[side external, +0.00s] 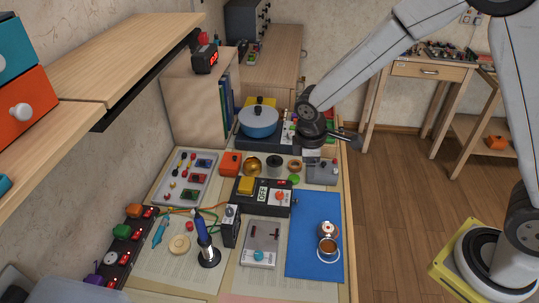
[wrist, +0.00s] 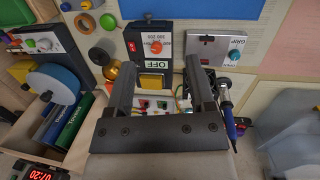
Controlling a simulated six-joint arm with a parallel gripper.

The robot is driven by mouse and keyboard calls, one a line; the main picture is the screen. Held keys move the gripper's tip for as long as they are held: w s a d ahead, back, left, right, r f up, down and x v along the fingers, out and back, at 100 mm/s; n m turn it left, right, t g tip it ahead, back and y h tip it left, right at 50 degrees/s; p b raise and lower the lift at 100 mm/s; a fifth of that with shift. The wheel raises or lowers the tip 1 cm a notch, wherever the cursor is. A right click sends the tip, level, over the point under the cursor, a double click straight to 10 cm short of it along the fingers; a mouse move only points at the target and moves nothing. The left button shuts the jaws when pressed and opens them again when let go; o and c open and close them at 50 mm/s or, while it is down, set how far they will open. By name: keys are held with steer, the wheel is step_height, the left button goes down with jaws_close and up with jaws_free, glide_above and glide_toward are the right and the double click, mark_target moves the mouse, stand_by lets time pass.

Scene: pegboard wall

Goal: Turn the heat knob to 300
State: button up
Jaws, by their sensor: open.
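The heat knob (wrist: 155,47) is a small orange-red knob on a dark control box, under a white scale with numbers that include 200 and 300. The box's display (wrist: 153,65) reads OFF. In the side external view the box (side external: 262,195) lies on the workbench, with the OFF display and a yellow block at its left end; the knob's setting is too small to read. My gripper (wrist: 158,62) is open and empty. In the wrist view its fingers frame the box, apart from the knob. In the side external view my gripper (side external: 348,137) is raised near the blue pot, away from the box.
A blue pot (side external: 259,121) stands on a burner at the back. A grey panel (side external: 262,243), a soldering iron (side external: 203,230) in its stand and a blue mat (side external: 312,235) with a cup surround the box. A wooden shelf (side external: 100,75) overhangs the left.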

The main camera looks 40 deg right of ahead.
mark_target(279, 194)
steer(key=w+a+f+n+h, duration=0.3)
steer(key=w+a+f+n, duration=0.3)
steer(key=w+f+n, duration=0.1)
steer(key=shift+w+a+f+n, duration=0.2)
steer(key=shift+w+f+n, duration=0.15)
steer(key=shift+n, duration=0.35)
steer(key=shift+x, duration=3.9)
steer(key=shift+s, duration=0.15)
jaws_close()
